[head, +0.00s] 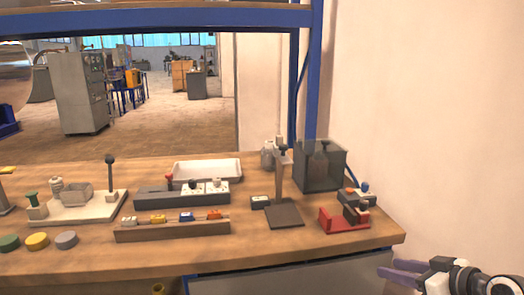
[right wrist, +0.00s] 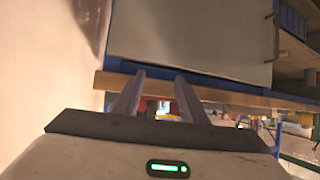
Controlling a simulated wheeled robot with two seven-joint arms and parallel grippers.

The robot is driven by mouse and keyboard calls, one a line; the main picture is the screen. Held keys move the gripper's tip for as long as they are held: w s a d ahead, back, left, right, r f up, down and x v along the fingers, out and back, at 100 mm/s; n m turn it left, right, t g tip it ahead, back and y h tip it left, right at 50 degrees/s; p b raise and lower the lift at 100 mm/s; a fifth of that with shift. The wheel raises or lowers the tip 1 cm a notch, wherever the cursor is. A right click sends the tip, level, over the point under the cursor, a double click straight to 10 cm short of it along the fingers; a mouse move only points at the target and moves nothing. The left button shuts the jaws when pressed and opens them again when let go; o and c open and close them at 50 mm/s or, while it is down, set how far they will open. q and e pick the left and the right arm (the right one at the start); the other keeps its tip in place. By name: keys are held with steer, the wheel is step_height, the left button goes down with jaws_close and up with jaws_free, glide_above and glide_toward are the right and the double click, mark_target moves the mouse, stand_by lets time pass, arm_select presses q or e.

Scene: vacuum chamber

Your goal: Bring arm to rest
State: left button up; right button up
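My right gripper (head: 392,269) shows at the lower right of the head view, beyond the right front corner of the workbench (head: 300,246) and clear of it. In the right wrist view its two fingers (right wrist: 158,78) stand apart with nothing between them. My left gripper and arm are not in view.
The bench holds a red fixture (head: 340,219), a dark clear box (head: 320,167), a stand with a dark base (head: 284,215), a wooden rack (head: 172,230), a white tray (head: 207,171) and several coloured discs (head: 37,241). A blue frame post (head: 312,80) rises behind. A pale wall stands at right.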

steer(key=s+a+f+g, duration=0.1)
steer(key=s+a+f, duration=0.45)
steer(key=f, duration=0.25)
steer(key=s+a+f+g, duration=0.1)
steer(key=s+a+f, duration=0.4)
steer(key=s+f, duration=0.3)
steer(key=s+a+f+m+h, duration=0.1)
steer(key=s+a+f, duration=0.2)
steer(key=s, duration=0.5)
steer(key=s+a+f+m+h, duration=0.2)
steer(key=s+a+f, duration=0.1)
steer(key=s, duration=0.6)
steer(key=shift+s+a+f, duration=0.2)
steer(key=shift+s+f, duration=0.05)
steer(key=shift+f, duration=0.2)
steer(key=shift+c, duration=0.9)
steer(key=shift+s, duration=0.15)
